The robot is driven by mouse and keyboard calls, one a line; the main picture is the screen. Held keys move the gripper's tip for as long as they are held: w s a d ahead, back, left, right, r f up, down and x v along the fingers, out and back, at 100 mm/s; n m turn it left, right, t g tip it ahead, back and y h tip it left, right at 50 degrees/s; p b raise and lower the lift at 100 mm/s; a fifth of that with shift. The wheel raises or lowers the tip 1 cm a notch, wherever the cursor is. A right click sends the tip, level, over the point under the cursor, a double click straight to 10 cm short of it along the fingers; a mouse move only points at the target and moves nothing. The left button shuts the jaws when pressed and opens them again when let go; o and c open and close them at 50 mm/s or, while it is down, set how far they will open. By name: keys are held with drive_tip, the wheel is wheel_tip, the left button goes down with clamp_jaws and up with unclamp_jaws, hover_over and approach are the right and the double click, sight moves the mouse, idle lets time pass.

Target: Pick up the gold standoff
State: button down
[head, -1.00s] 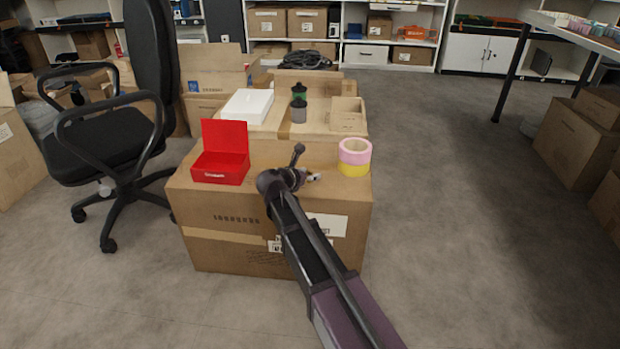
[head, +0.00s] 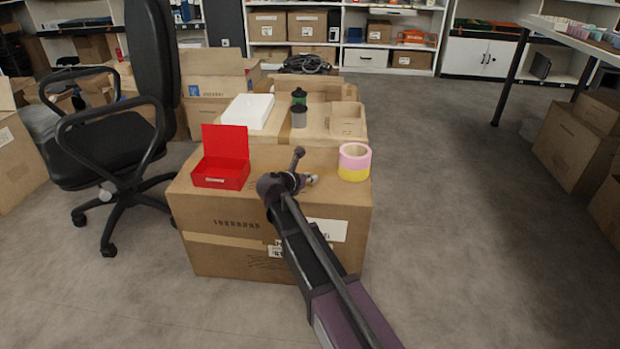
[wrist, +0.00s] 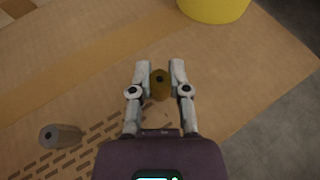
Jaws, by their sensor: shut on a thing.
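The gold standoff (wrist: 159,85) is a small gold-brown piece, seen between my fingertips in the wrist view. My gripper (wrist: 160,77) is shut on it, with one pale finger on each side, over the top of the cardboard carton (wrist: 245,85). I cannot tell whether the standoff still touches the carton. In the head view my gripper (head: 310,181) is small, near the carton's front right, and the standoff cannot be made out clearly there.
A grey cylinder (wrist: 60,136) lies on the carton at left in the wrist view. Stacked pink and yellow tape rolls (head: 354,162) stand right of my gripper. An open red box (head: 221,172) sits at left. An office chair (head: 110,140) stands left; floor at right is clear.

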sight(309, 176)
drive_tip(key=shift+r+p, duration=1.35)
drive_tip(key=shift+r, duration=0.2)
drive_tip(key=s+a+r+p, duration=0.1)
drive_tip(key=s+a, duration=0.3)
drive_tip(key=s, duration=1.1)
drive_tip(key=shift+s+a+r, duration=0.15)
drive_tip(key=shift+s+a, duration=0.05)
